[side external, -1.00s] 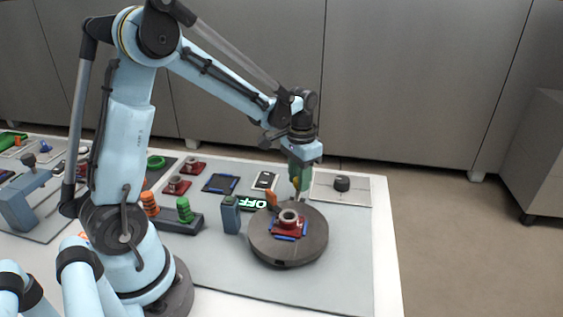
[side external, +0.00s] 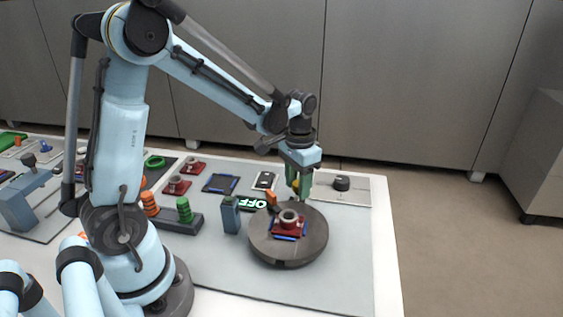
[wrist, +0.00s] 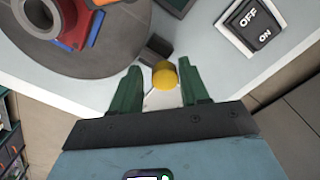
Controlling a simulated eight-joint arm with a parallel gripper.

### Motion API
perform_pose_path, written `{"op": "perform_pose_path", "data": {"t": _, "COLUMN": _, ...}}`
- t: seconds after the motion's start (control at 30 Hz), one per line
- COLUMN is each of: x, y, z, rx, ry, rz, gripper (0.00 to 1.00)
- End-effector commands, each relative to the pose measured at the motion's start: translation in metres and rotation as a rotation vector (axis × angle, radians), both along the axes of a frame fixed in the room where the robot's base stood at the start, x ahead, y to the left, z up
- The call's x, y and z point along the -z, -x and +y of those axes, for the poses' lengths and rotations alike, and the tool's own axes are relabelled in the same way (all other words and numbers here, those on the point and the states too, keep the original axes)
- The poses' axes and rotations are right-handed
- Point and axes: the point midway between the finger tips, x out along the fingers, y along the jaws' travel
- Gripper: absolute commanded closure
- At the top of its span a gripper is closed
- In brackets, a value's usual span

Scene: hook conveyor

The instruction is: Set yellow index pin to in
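The yellow index pin (wrist: 164,75) has a round knob and stands by a dark block at the turntable's rim. It lies between the two green fingers of my gripper (wrist: 159,72). The round grey turntable (side external: 262,250) carries a red and blue fixture with a grey ring part (side external: 289,217). The pin's lower part is hidden.
A lit OFF sign (side external: 254,205), a grey-blue post (side external: 230,214) and a plate with a black knob (side external: 342,183) stand around. The mat's front right is clear.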

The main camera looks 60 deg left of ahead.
Motion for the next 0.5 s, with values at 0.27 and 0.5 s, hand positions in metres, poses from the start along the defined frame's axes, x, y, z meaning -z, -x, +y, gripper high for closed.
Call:
{"op": "perform_pose_path", "data": {"t": 0.27, "x": 0.0001, "y": -0.0010, "z": 0.0012, "rx": -0.001, "ry": -0.003, "rz": -0.004, "gripper": 0.44}}
{"op": "perform_pose_path", "data": {"t": 0.5, "x": -0.0091, "y": -0.0014, "z": 0.0016, "rx": -0.001, "ry": -0.004, "rz": -0.005, "gripper": 0.44}}
